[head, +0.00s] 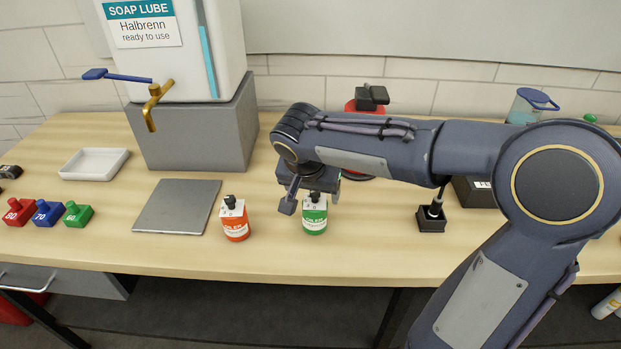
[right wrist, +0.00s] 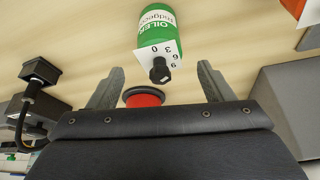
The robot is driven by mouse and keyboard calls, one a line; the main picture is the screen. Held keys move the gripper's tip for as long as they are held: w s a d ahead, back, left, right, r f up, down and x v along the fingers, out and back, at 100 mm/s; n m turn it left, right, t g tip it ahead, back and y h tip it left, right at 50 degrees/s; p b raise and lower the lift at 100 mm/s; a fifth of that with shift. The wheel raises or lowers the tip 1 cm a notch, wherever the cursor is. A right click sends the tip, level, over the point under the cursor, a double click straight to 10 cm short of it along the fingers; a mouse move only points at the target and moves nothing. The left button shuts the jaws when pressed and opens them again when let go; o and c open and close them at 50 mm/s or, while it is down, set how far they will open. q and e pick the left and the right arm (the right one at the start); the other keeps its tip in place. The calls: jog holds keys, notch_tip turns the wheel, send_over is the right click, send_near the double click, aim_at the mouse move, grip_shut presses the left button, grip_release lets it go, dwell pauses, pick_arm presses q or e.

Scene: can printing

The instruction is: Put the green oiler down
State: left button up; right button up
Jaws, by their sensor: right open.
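The green oiler (head: 314,219) stands upright on the table, with a white label and a dark cap. My right gripper (head: 308,200) is open around or just behind its top in the head view. In the right wrist view the green oiler (right wrist: 158,32) lies ahead, between and beyond the two spread fingers (right wrist: 157,85), and no finger visibly touches it. An orange-red oiler (head: 235,221) stands upright to its left. My left gripper is not in view.
A grey plate (head: 177,207) lies left of the oilers. Red, blue and green (head: 78,214) blocks sit at the far left. A soap tank on a grey block (head: 205,130) stands behind. A black holder (head: 431,218) is to the right.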

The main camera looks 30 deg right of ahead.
jog(key=v, duration=0.6)
jog(key=s+a+f+n+t+y, duration=0.1)
jog(key=s+a+f+n+y, duration=0.1)
jog(key=s, duration=0.7)
jog(key=s+a+f+n+t+y, duration=0.1)
jog(key=s+a+f+n+y, duration=0.1)
jog(key=s+f+n+y, duration=0.3)
jog(key=s+f, duration=0.1)
jog(key=s, duration=0.3)
jog(key=shift+s+a, duration=0.25)
